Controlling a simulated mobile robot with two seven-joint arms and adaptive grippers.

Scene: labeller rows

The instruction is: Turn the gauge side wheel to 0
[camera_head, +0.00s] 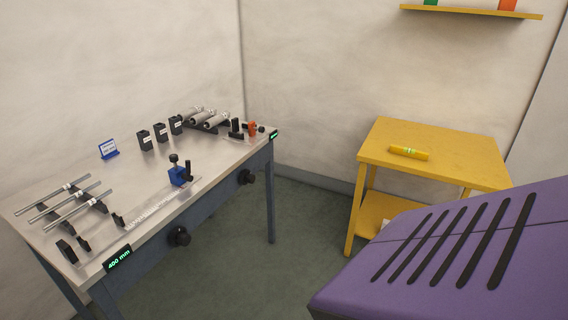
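A steel-topped bench (82,182) stands at the left. Two black wheels are on its front side: a nearer wheel (179,236) beside a lit display (118,258) reading 400 mm, and a farther wheel (246,177) below a small lit display (274,134) at the right corner, too small to read. A ruled scale (150,212) runs along the front of the top, with a blue slide block (178,176) on it. I cannot tell for certain which wheel is the gauge side wheel. Neither of my grippers is in view.
Metal rods (62,198), black labelled blocks (160,132), grey rollers (207,119) and a blue sign (109,149) stand on the bench. A yellow cart (440,160) holds a yellow tube (408,153). A purple slotted panel (425,270) fills the lower right. Floor (290,240) between is clear.

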